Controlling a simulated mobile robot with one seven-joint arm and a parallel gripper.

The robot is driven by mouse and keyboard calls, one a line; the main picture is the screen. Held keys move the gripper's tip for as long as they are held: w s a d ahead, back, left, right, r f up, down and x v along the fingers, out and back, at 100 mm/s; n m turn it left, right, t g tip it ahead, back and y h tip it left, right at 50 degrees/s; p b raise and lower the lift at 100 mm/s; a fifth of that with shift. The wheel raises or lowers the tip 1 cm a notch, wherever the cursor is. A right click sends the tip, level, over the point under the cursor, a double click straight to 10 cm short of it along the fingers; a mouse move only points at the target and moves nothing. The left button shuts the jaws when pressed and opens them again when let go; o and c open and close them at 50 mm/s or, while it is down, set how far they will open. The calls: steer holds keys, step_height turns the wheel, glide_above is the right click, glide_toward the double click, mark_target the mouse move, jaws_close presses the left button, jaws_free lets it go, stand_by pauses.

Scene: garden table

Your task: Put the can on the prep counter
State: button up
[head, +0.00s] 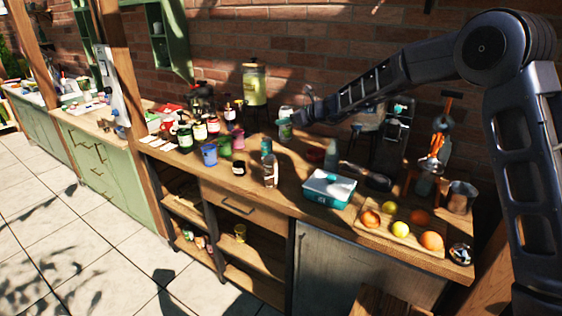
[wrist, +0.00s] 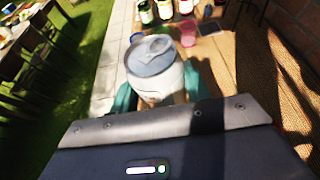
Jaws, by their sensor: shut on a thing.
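A white can with a grey metal top (wrist: 155,60) is upright between the teal fingers of my gripper (wrist: 157,95) in the wrist view. My gripper is shut on its sides. In the head view the can (head: 286,112) is small, at the end of my arm, with my gripper (head: 285,128) around it over the back part of the wooden counter (head: 305,205). The gap between can and counter top is hard to judge. A second, green-fronted counter (head: 100,165) stands to the left; I cannot tell which one is the prep counter.
Jars, bottles and cups, such as a blue cup (head: 209,154), crowd the counter's left half. A bottle (head: 270,172), a teal box (head: 329,188) and a fruit board (head: 385,232) stand nearer right. A drink dispenser (head: 254,83) is by the brick wall. Bare wood shows along the front edge.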

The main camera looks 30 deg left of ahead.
step_height(320, 180, down, 16)
steer(key=shift+f, duration=0.1)
stand_by(0.5)
steer(key=shift+f, duration=0.15)
steer(key=o, duration=1.2)
steer(key=shift+o, duration=0.2)
steer(key=shift+d+r, duration=0.1)
steer(key=shift+r, duration=0.1)
steer(key=v, duration=1)
steer(key=shift+d+r, duration=0.2)
steer(key=shift+d, duration=0.05)
steer(key=shift+o, duration=0.4)
steer(key=shift+d+r, duration=0.2)
steer(key=shift+d, duration=0.4)
